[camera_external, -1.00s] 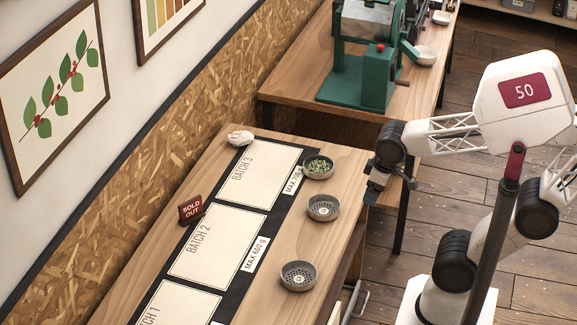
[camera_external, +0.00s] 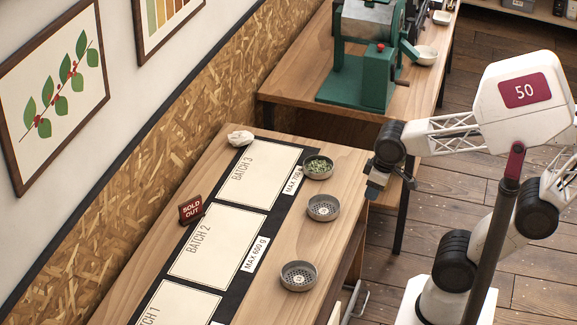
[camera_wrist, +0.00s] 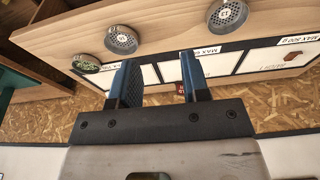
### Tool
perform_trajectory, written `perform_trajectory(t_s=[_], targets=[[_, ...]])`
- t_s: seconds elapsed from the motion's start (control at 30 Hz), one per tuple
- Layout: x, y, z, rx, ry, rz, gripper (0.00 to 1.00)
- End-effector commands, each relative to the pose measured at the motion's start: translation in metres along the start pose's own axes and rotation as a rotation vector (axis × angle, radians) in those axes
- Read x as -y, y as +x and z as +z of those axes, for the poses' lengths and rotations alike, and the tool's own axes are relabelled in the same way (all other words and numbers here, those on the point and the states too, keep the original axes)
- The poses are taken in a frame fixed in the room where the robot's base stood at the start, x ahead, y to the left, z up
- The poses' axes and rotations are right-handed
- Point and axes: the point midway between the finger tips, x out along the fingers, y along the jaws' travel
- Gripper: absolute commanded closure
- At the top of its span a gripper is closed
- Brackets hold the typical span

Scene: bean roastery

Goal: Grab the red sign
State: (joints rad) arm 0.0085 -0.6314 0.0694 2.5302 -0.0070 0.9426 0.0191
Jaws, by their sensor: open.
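The red sign (camera_external: 191,209), with white "SOLD OUT" lettering, stands on the wooden table at the left edge of the black mat, near the Batch 2 and Batch 3 cards. In the wrist view a small red part of the sign (camera_wrist: 181,91) shows beside my right finger, which hides most of it. My gripper (camera_external: 374,190) is off the right edge of the table, well apart from the sign. In the wrist view my gripper (camera_wrist: 159,80) has its two blue-grey fingers spread, with nothing held between them.
Several round metal cups line the table's right side; the far cup (camera_external: 318,167) holds green beans, while the middle cup (camera_external: 323,208) and near cup (camera_external: 299,276) look empty. A crumpled white thing (camera_external: 240,138) lies at the far left. A green machine (camera_external: 361,75) stands on the table behind.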

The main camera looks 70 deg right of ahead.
Motion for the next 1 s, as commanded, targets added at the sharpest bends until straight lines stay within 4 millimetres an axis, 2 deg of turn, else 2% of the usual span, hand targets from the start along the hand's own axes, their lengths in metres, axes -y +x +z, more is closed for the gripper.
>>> perform_trajectory(t_s=[0.17,0.37,0.67,1.0], targets=[[0.003,0.001,-0.011,0.015,0.042,-0.025,0.57],[0.012,0.006,-0.038,0.058,0.154,-0.092,0.57],[0.027,0.020,-0.101,0.148,0.401,-0.229,0.57],[0.039,0.047,-0.178,0.263,0.692,-0.378,0.57]])
